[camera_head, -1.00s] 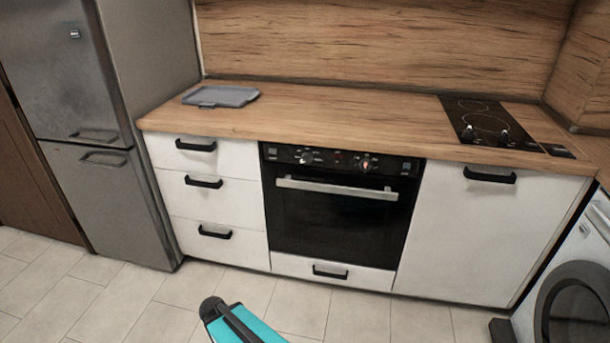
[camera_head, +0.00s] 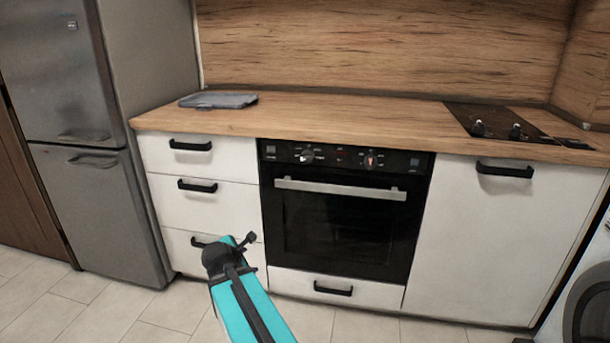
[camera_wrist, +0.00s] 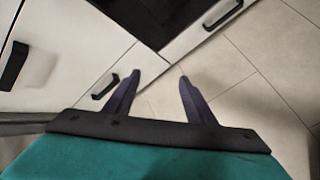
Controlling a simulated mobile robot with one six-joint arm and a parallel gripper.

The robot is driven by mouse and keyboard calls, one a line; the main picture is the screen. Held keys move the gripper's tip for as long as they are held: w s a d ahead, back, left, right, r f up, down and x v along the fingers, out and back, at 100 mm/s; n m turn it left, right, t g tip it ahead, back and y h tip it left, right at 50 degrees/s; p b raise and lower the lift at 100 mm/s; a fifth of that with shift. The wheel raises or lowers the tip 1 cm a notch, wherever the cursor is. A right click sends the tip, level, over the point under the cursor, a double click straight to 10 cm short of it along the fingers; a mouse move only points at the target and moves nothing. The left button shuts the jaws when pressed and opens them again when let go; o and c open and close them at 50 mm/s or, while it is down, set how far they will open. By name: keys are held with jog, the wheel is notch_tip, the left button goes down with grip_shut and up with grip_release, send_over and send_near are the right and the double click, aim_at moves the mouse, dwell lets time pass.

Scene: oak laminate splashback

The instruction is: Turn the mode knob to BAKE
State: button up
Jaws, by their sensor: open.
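The built-in oven (camera_head: 340,220) has a black control panel (camera_head: 345,157) with two knobs. The left knob (camera_head: 306,156) and the right knob (camera_head: 371,160) sit above the oven's silver handle. The labels are too small to read, so I cannot tell which is the mode knob or what it points to. My gripper (camera_wrist: 158,82) is open and empty in the wrist view, its two dark fingers apart over the floor and lower cabinet fronts. In the head view my teal arm rises from the bottom, well below and left of the knobs, touching nothing I can see.
White drawers (camera_head: 205,190) with black handles stand left of the oven, a white cabinet (camera_head: 470,230) right of it. A grey tray (camera_head: 218,100) and a black hob (camera_head: 490,122) are on the wooden counter. A fridge (camera_head: 70,120) is at left. The tiled floor in front is clear.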

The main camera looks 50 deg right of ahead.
jog(key=s+d+r+n+t+h+b, duration=0.1)
jog(key=s+d+r+n+h+b, duration=0.1)
jog(key=r, duration=0.7)
jog(key=s+d+r+n+t+h+b, duration=0.1)
jog(key=s+d+r+n+h+b, duration=0.1)
jog(key=d+r+b, duration=0.5)
jog(key=s+d+r+n+t+h+b, duration=0.1)
jog(key=s+d+r+n+h+b, duration=0.2)
jog(key=r+b, duration=0.3)
notch_tip(320, 180, up, 5)
jog(key=shift+d+f+n+t+h+b, duration=0.2)
jog(key=shift+d+n+t+h+b, duration=0.1)
jog(key=shift+d+n+h, duration=0.45)
jog(key=shift+d+p, duration=0.2)
jog(key=shift+p, duration=0.25)
jog(key=p, duration=0.9)
send_near(307, 157)
jog(key=shift+w+f+p, duration=0.1)
jog(key=shift+w+p, duration=0.15)
jog(key=shift+p, duration=0.15)
jog(key=p+x, duration=0.1)
jog(key=p, duration=0.5)
jog(key=shift+w+d, duration=0.1)
jog(key=shift+d, duration=0.2)
jog(key=p, duration=0.5)
jog(key=shift+w+d+p, duration=0.3)
jog(key=shift+d, duration=0.1)
